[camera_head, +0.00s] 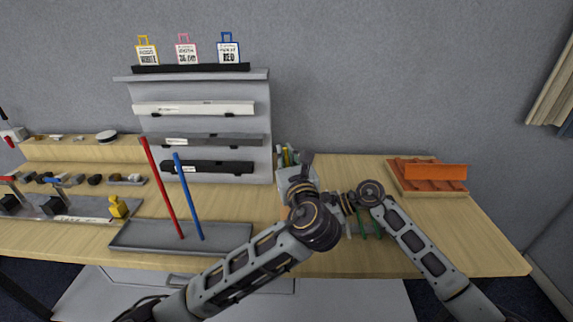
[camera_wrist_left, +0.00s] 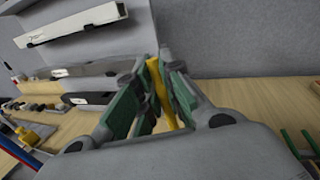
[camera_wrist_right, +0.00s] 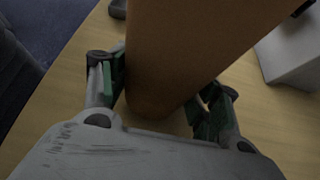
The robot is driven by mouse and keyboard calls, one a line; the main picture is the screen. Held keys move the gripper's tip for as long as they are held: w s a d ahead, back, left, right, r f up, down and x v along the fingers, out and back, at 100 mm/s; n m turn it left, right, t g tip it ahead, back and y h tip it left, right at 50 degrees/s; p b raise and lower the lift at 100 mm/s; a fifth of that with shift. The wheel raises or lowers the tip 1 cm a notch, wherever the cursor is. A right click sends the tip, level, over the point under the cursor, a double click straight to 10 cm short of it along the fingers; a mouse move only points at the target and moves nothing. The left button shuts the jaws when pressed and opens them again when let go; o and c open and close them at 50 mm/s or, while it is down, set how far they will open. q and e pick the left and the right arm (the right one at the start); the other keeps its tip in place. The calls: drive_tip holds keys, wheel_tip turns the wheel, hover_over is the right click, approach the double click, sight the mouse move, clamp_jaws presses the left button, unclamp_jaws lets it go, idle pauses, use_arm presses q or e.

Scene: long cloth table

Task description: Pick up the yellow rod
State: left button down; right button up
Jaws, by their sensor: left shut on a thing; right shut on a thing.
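The yellow rod (camera_wrist_left: 157,84) stands between the green-padded fingers of my left gripper (camera_wrist_left: 154,76), which is shut on it. In the head view my left gripper (camera_head: 287,156) is right of the shelf rack, and the rod is mostly hidden by the fingers and wrist. My right gripper (camera_wrist_right: 165,80) is shut on a large brown thing (camera_wrist_right: 180,50) that fills the middle of the right wrist view. In the head view my right gripper (camera_head: 362,225) is low over the table, and what it holds cannot be made out there.
A red rod (camera_head: 162,190) and a blue rod (camera_head: 188,195) lean upright in a grey tray (camera_head: 130,236). A shelf rack (camera_head: 200,95) stands behind it. An orange block (camera_head: 435,171) sits in a wooden tray (camera_head: 397,178) at the right. The table's right front (camera_head: 470,245) is clear.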

use_arm(q)
wheel_tip(320, 180, up, 16)
drive_tip(key=shift+r, duration=0.15)
idle(0.4)
idle(0.4)
use_arm(e)
drive_tip(key=o, duration=0.8)
drive_tip(key=shift+o, duration=0.2)
drive_tip(key=shift+d, duration=0.1)
drive_tip(key=shift+v, duration=5.9)
use_arm(q)
drive_tip(key=shift+r, duration=0.1)
use_arm(e)
drive_tip(key=shift+r, duration=0.1)
use_arm(q)
wheel_tip(320, 180, up, 9)
drive_tip(key=p, duration=0.9)
use_arm(e)
wheel_tip(320, 180, up, 9)
